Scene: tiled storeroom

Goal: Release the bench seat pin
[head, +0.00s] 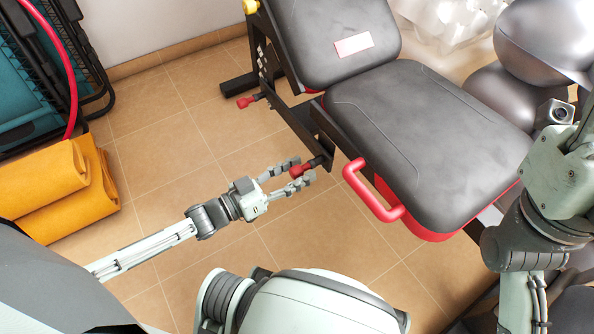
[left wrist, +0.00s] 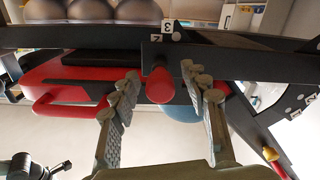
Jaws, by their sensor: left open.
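The bench (head: 420,130) has a dark grey padded seat, with a backrest (head: 335,35) behind it. A red-knobbed pin (head: 297,171) sticks out from the black frame beside the seat. My left gripper (head: 305,168) is open, with its fingers on either side of this red knob. In the left wrist view the round red knob (left wrist: 159,86) sits between the two open fingers (left wrist: 160,76), below a plate with number labels. I see gaps between knob and fingers there. My right gripper is out of view; only part of my right arm shows at the right.
A red handle (head: 372,192) projects from the seat's near side. Another red knob (head: 246,101) is lower on the frame, and a yellow knob (head: 250,6) is near the backrest. Yellow folded mats (head: 85,205) lie at left. Tiled floor is clear around my left forearm.

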